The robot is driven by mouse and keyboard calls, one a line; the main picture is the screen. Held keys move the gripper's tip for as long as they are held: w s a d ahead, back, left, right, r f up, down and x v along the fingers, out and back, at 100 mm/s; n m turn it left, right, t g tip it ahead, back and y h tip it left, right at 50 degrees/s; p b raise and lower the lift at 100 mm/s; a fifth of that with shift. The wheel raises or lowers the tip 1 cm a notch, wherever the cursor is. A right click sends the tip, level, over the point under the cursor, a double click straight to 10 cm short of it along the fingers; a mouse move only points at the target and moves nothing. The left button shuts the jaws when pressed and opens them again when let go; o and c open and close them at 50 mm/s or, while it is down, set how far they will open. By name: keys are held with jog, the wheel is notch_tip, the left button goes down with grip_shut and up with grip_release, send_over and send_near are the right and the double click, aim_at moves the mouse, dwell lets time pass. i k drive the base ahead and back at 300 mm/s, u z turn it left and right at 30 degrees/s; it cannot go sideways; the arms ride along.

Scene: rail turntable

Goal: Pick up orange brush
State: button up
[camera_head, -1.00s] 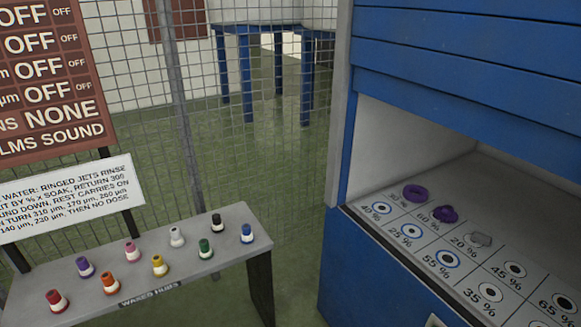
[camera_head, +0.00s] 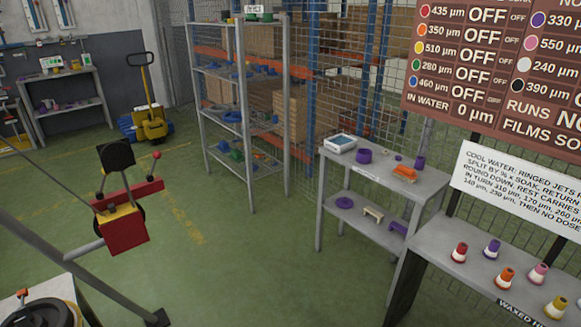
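An orange object (camera_head: 404,173), which looks like the orange brush, lies on the top of a grey two-level table (camera_head: 385,192) right of the middle. It is small in the picture, so its bristles cannot be made out. Nothing is seen touching it. My gripper is not in view.
Purple pieces and a white-and-blue box (camera_head: 340,143) share that tabletop. Coloured cones, among them an orange one (camera_head: 505,279), stand on a nearer bench at right. A red-and-yellow device (camera_head: 122,230) stands at left. A shelf rack (camera_head: 245,110) is behind. Green floor between is clear.

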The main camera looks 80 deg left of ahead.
aim_at(407, 173)
jog(key=u, duration=2.35)
jog(key=i, duration=1.05)
jog(key=u, duration=0.55)
jog(key=i, duration=2)
jog(key=z, duration=0.35)
jog(key=i, duration=0.9)
jog(key=z, duration=0.05)
